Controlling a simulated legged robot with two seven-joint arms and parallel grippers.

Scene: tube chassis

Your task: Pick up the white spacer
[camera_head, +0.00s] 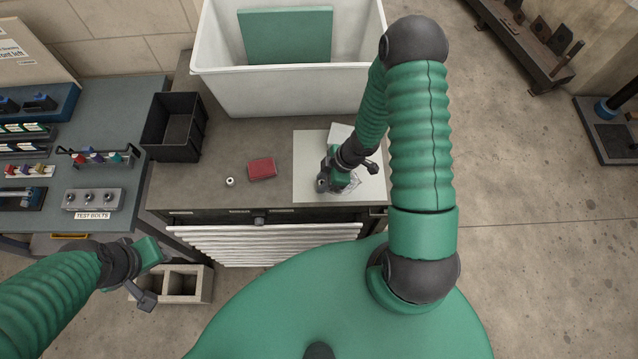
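A small white ring, which looks like the white spacer (230,182), sits on the brown bench top, left of a red block. It stands clear of both grippers. My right gripper (341,180) is over the pale sheet on the right part of the bench, well to the right of the spacer. Its fingers are small and partly hidden by my own wrist, so their opening is unclear. My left gripper (150,273) is at the lower left, in front of the bench and away from the spacer. Its opening is also unclear.
A red block (262,169) lies just right of the spacer. A black bin (174,127) stands to the left, and a large white tub (206,68) at the back. A pale sheet (305,152) covers the bench's right part. A bolt rack (94,199) is on the left table.

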